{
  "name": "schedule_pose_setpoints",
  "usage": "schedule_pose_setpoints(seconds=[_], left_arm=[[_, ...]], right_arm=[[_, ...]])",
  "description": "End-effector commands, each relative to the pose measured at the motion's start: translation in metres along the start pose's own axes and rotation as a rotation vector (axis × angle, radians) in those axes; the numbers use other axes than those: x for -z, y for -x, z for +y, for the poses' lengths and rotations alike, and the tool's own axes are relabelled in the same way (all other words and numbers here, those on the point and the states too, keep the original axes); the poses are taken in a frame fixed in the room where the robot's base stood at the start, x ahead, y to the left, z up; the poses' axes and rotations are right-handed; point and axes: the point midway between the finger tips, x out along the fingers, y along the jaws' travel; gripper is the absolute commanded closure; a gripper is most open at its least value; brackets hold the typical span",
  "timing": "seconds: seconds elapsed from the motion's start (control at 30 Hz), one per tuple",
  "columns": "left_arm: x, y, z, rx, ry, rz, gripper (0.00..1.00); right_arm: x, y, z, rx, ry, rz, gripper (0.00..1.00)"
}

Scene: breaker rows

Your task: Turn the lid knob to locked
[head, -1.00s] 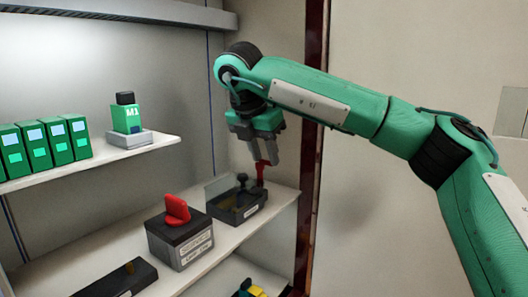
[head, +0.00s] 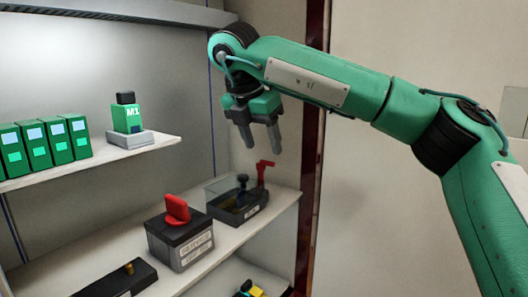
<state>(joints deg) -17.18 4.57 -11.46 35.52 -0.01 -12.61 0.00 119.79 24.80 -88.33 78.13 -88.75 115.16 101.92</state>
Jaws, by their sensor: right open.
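A dark open-topped box (head: 238,208) with a clear upright panel stands at the right end of the middle shelf. A small dark knob (head: 242,182) stands up in it. A red lever (head: 263,171) rises at its back right corner, with a short arm at its top. A dark box (head: 183,245) with a white label stands left of it and carries a red knob (head: 177,209) on its lid. Which one is the lid knob, I cannot tell for sure. My right gripper (head: 262,150) is open, empty and pointing down just above the red lever, apart from it.
The middle shelf (head: 229,244) also holds a low black box (head: 122,278) with a brass peg at front left. The upper shelf holds several green breakers (head: 35,147) and a green M1 unit (head: 127,118) on a grey base. A dark red post (head: 310,180) borders the right side.

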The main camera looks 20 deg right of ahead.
Motion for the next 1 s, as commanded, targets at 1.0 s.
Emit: schedule_pose_setpoints(seconds=[1.0], left_arm=[[-0.001,-0.005,0.000,0.000,0.000,0.000,0.51]], right_arm=[[0.000,0.104,0.000,0.000,-0.002,0.000,0.45]])
